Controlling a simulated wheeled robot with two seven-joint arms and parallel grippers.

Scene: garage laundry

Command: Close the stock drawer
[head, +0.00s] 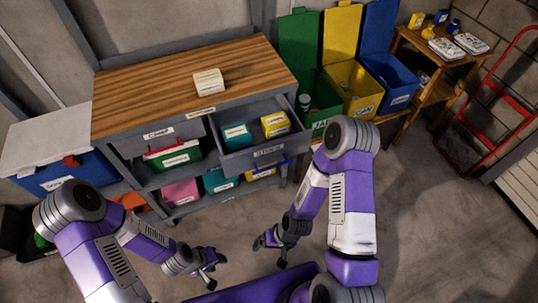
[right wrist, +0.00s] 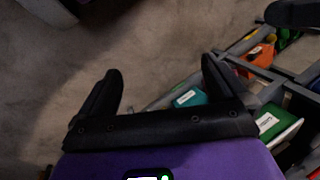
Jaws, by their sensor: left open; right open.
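The stock drawer (head: 268,152) is a grey drawer at the right of the workbench (head: 170,85), pulled out toward me. Inside it sit a teal box (head: 236,135) and a yellow box (head: 275,124). My right gripper (head: 268,252) is open and empty, low in front of the bench and apart from the drawer. Its open fingers (right wrist: 160,75) also show in the right wrist view over bare floor. My left gripper (head: 212,268) is open and empty, further left and also apart from the drawer.
A small labelled box (head: 208,82) lies on the benchtop. A green box (head: 173,156) sits left of the drawer, with several bins below. Green, yellow and blue lidded bins (head: 350,85) stand right of the bench. A red hand truck (head: 497,105) stands far right. The floor (head: 440,230) at right is clear.

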